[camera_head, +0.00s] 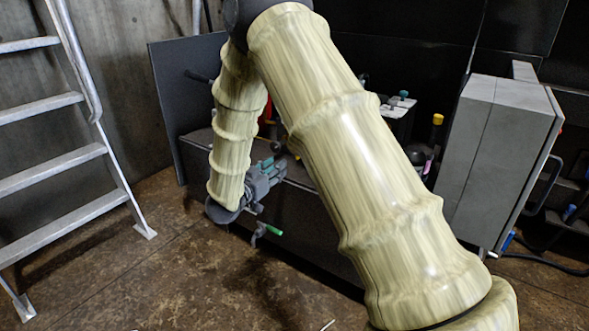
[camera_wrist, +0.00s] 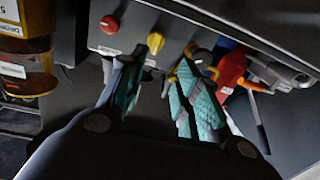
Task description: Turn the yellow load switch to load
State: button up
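A yellow switch (camera_wrist: 155,42) sits on a grey panel (camera_wrist: 176,24) in the wrist view, to the right of a round red button (camera_wrist: 110,24). My gripper (camera_wrist: 157,76) is open, with its two teal-padded fingers apart and nothing between them. The yellow switch shows just beyond the gap between the fingertips; I cannot tell whether either finger touches it. In the head view my gripper (camera_head: 272,170) is low in front of the dark machine, and the yellow switch cannot be made out there.
A red object (camera_wrist: 231,68) and yellow parts lie close beside the right finger in the wrist view. An orange-brown container (camera_wrist: 30,72) is at the left. In the head view a ladder (camera_head: 75,150) stands left and a grey cabinet (camera_head: 495,150) right. The floor (camera_head: 170,265) in front is mostly clear.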

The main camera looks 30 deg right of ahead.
jog(key=shift+m+g+h, duration=0.4)
jog(key=shift+m+g, duration=0.1)
jog(key=shift+m, duration=0.1)
jog(key=b+x, duration=0.6)
jog(key=x, duration=0.4)
jog(key=shift+d+r, duration=0.1)
jog(key=shift+r, duration=0.1)
jog(key=shift+w+d+r+b, duration=0.15)
jog(key=shift+w+d+b, duration=0.15)
jog(key=shift+d, duration=0.2)
jog(key=shift+c, duration=0.5)
grip_shut()
jog(key=shift+a, duration=0.15)
